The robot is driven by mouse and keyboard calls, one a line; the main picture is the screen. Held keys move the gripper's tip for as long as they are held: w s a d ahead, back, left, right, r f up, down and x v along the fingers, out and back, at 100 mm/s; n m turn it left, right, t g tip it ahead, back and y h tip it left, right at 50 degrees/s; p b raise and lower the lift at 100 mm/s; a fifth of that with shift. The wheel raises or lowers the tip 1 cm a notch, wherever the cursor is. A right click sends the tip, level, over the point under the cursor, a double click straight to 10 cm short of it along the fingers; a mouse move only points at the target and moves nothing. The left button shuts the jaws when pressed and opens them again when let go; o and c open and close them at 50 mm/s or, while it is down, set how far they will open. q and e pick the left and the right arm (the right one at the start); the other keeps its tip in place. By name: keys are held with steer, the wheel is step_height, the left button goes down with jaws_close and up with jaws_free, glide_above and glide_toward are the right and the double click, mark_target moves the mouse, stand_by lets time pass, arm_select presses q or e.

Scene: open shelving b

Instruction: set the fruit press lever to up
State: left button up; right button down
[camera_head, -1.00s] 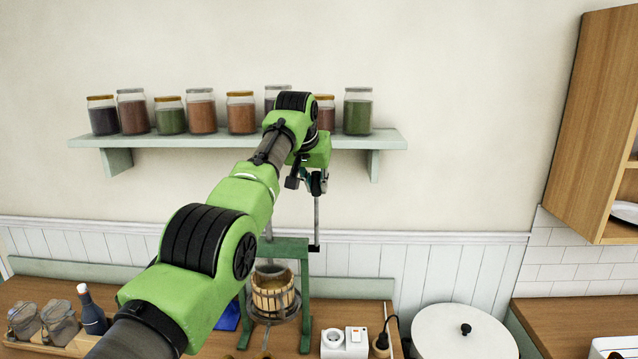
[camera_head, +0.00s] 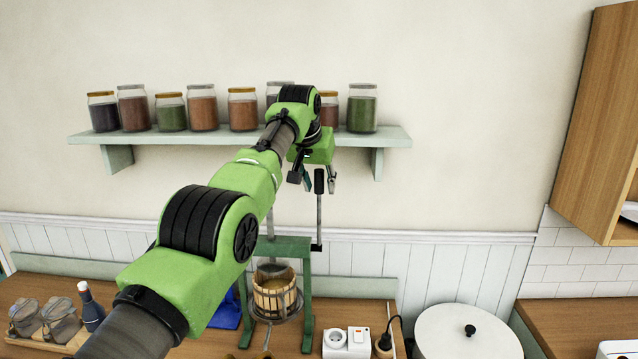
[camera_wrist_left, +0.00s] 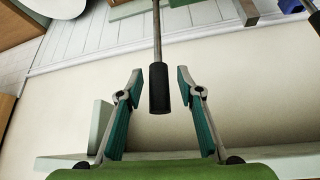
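The fruit press (camera_head: 308,290) stands on the wooden counter with a green frame and a slatted wooden basket. Its lever (camera_head: 319,215) is a thin metal rod with a black grip, pointing straight up from the right end of the frame. My left gripper (camera_head: 319,184) is at the top of the lever, below the shelf. In the left wrist view the gripper (camera_wrist_left: 158,76) is open, and the black grip (camera_wrist_left: 159,90) lies between its two fingers with a gap on both sides. My left arm hides part of the press. My right gripper is not in view.
A pale green wall shelf (camera_head: 240,138) with several jars is close above and behind my left gripper. A white socket block (camera_head: 345,342), a black plug (camera_head: 384,343) and a large white lidded pot (camera_head: 465,335) stand right of the press. A bottle (camera_head: 91,307) stands at left.

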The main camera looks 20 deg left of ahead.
arm_select(q)
steer(key=shift+r, duration=0.25)
steer(key=shift+v, duration=0.85)
steer(key=v, duration=0.9)
steer(key=shift+s+r, duration=0.25)
steer(key=shift+r, duration=0.05)
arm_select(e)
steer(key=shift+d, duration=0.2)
